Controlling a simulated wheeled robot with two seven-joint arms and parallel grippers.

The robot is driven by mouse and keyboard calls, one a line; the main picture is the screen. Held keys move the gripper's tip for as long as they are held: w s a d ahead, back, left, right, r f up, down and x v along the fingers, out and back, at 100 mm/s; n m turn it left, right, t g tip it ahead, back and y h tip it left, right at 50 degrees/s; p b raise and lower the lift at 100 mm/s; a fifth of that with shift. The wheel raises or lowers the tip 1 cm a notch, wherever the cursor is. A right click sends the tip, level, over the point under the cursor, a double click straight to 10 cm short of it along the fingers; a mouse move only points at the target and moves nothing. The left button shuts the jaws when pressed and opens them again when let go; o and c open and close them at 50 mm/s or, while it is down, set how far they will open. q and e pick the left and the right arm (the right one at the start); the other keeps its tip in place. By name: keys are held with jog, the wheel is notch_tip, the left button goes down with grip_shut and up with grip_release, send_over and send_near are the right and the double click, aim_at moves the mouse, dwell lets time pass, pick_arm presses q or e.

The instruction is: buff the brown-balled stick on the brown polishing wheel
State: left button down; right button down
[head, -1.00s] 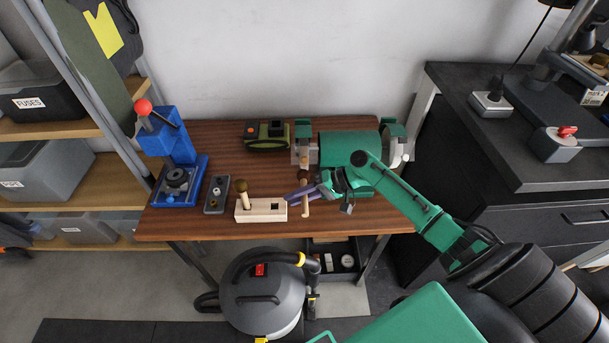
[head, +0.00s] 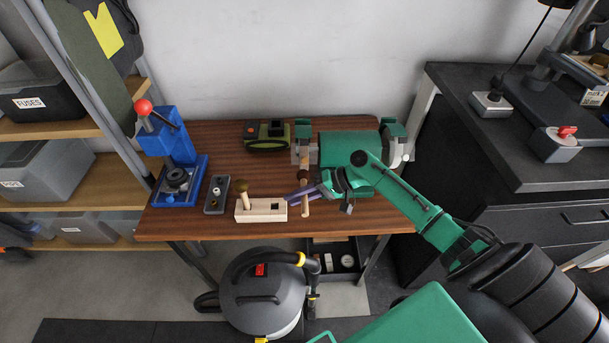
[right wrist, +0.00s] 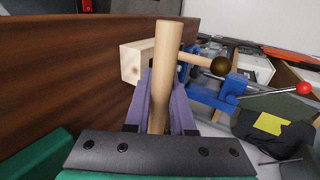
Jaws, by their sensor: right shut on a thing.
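My right gripper (head: 302,194) is shut on a pale wooden stick (head: 305,208) with a dark brown ball (head: 304,175) at its far end. In the right wrist view the purple fingers (right wrist: 166,104) grip the stick's shaft (right wrist: 167,55); its ball is hidden there. In the head view the ball is at the front of the left wheel (head: 304,157) of the green polishing machine (head: 345,147); I cannot tell whether they touch. This wheel shows tan between grey parts. A paler wheel (head: 402,150) is at the machine's right end. My left gripper is out of view.
A pale wooden block (head: 262,213) holds another stick with an olive-brown ball (head: 242,186) and has an empty square hole. A grey tray (head: 216,196), a blue press (head: 184,160) and a green-black battery-like box (head: 266,135) stand on the bench. Its front edge is close.

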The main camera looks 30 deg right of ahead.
jog(key=shift+w+d+r, duration=0.1)
jog(key=shift+w+r, duration=0.05)
jog(key=shift+r, duration=0.1)
jog(key=s+p, duration=0.1)
jog(key=s+a+p, duration=0.1)
jog(key=s+p, duration=0.1)
jog(key=s+a+p, duration=0.1)
jog(key=p, duration=0.1)
jog(key=shift+s+a, duration=0.1)
jog(key=shift+s, duration=0.15)
jog(key=s, duration=0.1)
jog(key=s+a+p, duration=0.1)
jog(key=s+p, duration=0.1)
jog(key=shift+a+f, duration=0.2)
jog(key=shift+f, duration=0.05)
jog(key=shift+w, duration=0.1)
